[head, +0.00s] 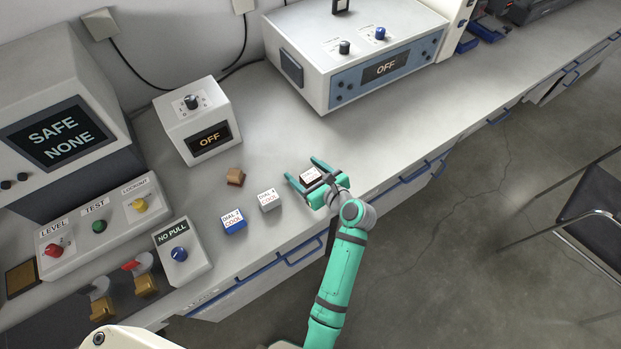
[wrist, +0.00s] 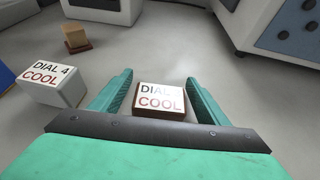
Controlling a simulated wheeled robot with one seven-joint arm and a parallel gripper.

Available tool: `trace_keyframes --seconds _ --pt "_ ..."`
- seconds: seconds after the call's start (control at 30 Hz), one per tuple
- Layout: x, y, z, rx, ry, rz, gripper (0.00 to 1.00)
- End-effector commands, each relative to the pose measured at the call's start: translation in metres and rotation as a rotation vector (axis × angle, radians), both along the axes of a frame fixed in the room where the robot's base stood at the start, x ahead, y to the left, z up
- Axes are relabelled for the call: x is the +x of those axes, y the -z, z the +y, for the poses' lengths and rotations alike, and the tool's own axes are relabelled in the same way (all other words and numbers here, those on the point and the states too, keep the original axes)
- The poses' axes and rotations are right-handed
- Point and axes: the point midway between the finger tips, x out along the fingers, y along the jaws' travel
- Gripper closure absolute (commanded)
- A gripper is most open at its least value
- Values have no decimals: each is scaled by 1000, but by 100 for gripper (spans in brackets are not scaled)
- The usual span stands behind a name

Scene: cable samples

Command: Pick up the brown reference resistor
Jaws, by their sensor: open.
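A brown block with a white label reading "DIAL" and "COOL" (head: 311,177) sits on the bench between the two fingers of my gripper (head: 303,170). It also shows in the wrist view (wrist: 160,101), upright with its label facing up. The digit after "DIAL" is washed out. My gripper is open in the wrist view (wrist: 159,77), with one teal finger on each side of the block. Gaps show between the block and both fingers.
Left of it stand a white labelled block (head: 269,201), a blue labelled block (head: 233,221) and a small unlabelled brown piece (head: 235,177). Behind are a white "OFF" box (head: 190,116) and a larger instrument (head: 350,55). Free bench lies ahead and right.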

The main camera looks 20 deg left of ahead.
Motion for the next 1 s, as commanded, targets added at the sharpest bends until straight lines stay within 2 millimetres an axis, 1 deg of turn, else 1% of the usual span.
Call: trace_keyframes --seconds 0.1,0.27,0.3,0.37,0.4,0.5,0.83,1.0 --pt "2 2 3 -1 -1 1 31" --pt "2 2 3 -1 0 1 31" --pt "2 2 3 -1 0 1 36" --pt "2 2 3 -1 0 1 50" --pt "2 2 3 -1 0 1 60" --pt "2 2 3 -1 0 1 80" --pt "2 -1 3 -1 0 -1 80" --pt "2 -13 3 -2 -1 -4 80"
